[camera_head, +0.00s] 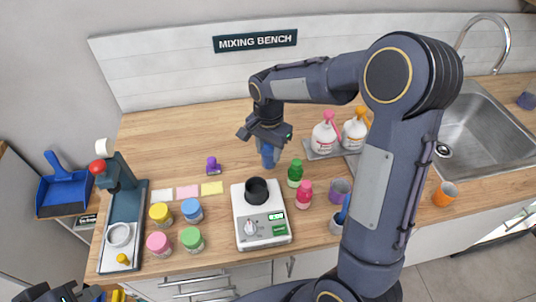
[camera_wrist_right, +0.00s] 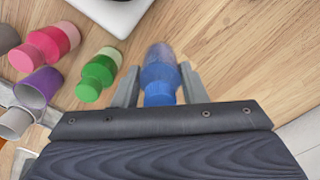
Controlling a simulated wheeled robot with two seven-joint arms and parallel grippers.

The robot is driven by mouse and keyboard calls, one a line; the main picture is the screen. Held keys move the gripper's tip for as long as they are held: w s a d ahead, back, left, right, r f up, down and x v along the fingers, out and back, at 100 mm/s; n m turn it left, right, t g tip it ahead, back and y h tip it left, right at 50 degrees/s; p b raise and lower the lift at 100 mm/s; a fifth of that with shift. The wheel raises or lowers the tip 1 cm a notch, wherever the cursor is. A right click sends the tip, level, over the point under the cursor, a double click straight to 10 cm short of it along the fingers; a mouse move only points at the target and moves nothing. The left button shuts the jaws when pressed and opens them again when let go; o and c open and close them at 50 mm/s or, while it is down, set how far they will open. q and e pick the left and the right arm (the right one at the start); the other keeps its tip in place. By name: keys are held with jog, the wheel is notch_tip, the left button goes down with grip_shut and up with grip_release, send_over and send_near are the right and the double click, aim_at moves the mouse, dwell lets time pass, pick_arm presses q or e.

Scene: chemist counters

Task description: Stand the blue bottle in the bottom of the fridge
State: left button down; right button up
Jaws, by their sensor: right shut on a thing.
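The blue bottle (camera_head: 268,153) is at the middle of the wooden counter, behind the white scale. My right gripper (camera_head: 270,132) is shut on it from above. In the right wrist view the blue bottle (camera_wrist_right: 160,75) sits between the two grey fingers of my right gripper (camera_wrist_right: 155,88). I cannot tell whether its base touches the counter. My left gripper (camera_head: 62,293) is low at the left edge, partly cut off, away from the bottle. I cannot make out the fridge in these views.
A green bottle (camera_head: 295,173) and a pink bottle (camera_head: 304,195) stand near the right gripper. The scale (camera_head: 262,228) with a black cup is in front. White spray bottles (camera_head: 324,136) stand on a tray to the right, before the sink (camera_head: 482,125). The counter's back left is clear.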

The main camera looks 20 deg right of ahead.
aim_at(268, 157)
jog(key=shift+w+f, duration=0.15)
jog(key=shift+f, duration=1.55)
jog(key=shift+f, duration=0.1)
jog(key=o, duration=0.6)
jog(key=shift+f, duration=0.1)
jog(key=o, duration=0.5)
